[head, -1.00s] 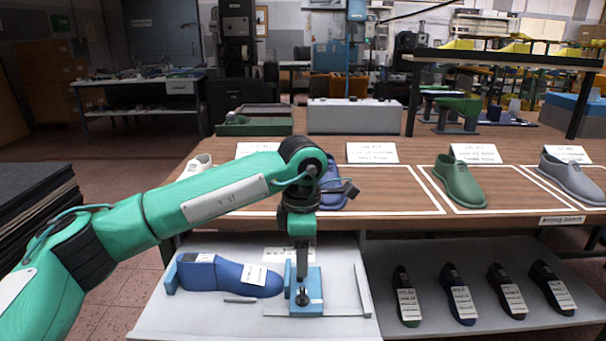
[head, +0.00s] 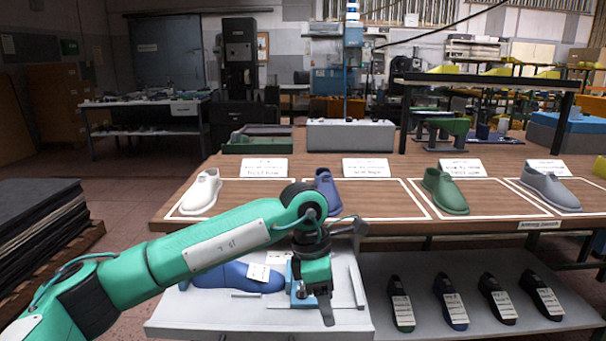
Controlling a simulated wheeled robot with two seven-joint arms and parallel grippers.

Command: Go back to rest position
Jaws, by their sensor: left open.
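My left arm comes in from the left, and its left gripper (head: 326,306) hangs downward over the front part of the lower white shelf. The gripper is open, with nothing seen between its fingers. A blue shoe last (head: 237,276) with a white label lies on the lower shelf (head: 190,318), to the left of the gripper and partly hidden by my arm. A blue fixture (head: 294,285) stands just behind the gripper and is partly covered by it. My right gripper does not show.
The wooden table (head: 400,172) holds a white shoe (head: 201,192), a blue shoe (head: 326,188), a green shoe (head: 444,192) and a grey shoe (head: 549,187) in white outlines. Several dark lasts (head: 450,302) lie on the lower right shelf. A dark stack (head: 35,225) stands at left.

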